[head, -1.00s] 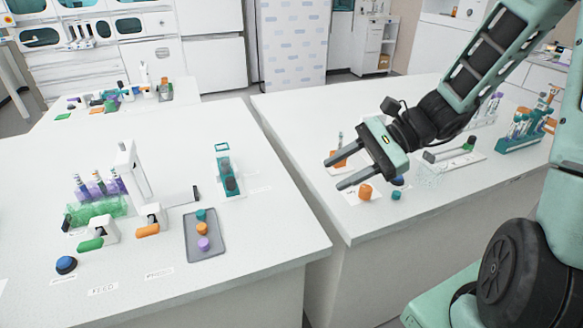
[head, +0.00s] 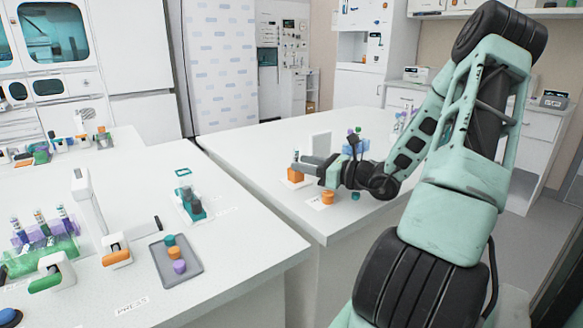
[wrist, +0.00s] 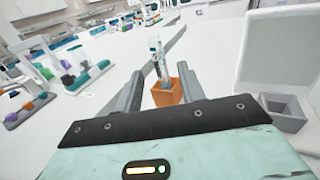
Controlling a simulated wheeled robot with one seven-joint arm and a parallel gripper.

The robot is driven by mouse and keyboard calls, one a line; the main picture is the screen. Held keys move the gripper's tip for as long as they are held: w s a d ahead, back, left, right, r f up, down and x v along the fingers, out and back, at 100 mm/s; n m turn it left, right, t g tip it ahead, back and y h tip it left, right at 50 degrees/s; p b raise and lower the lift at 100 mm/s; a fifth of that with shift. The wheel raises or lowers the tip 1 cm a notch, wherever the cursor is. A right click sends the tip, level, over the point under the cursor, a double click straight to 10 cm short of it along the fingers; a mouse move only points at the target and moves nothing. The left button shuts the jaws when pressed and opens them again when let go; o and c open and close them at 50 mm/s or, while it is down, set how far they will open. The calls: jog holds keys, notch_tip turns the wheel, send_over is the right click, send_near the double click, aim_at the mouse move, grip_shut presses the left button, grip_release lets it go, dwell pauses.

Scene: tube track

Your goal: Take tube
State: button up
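One tube (wrist: 158,62) stands upright in an orange square holder (wrist: 167,92) ahead of my gripper in the wrist view. In the head view the orange holder (head: 296,175) sits near the front edge of the right table, at my fingertips. My gripper (wrist: 163,88) is open, its two grey fingers on the left and right of the holder in the picture. I cannot tell whether either finger touches it. Other tubes (head: 38,222) stand in a purple and green rack on the left table.
An orange cap (head: 328,197) and a teal cap (head: 355,195) lie near the right table's edge. A grey tray (head: 176,260) with three coloured caps lies on the left table (head: 240,250). A grey square cup (wrist: 285,112) is right of my gripper.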

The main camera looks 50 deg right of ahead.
jog(key=x, duration=0.5)
jog(key=shift+d+f, duration=0.1)
jog(key=shift+d, duration=0.1)
grip_shut()
notch_tip(320, 180, up, 10)
jog(key=p, duration=0.1)
jog(key=shift+p, duration=0.35)
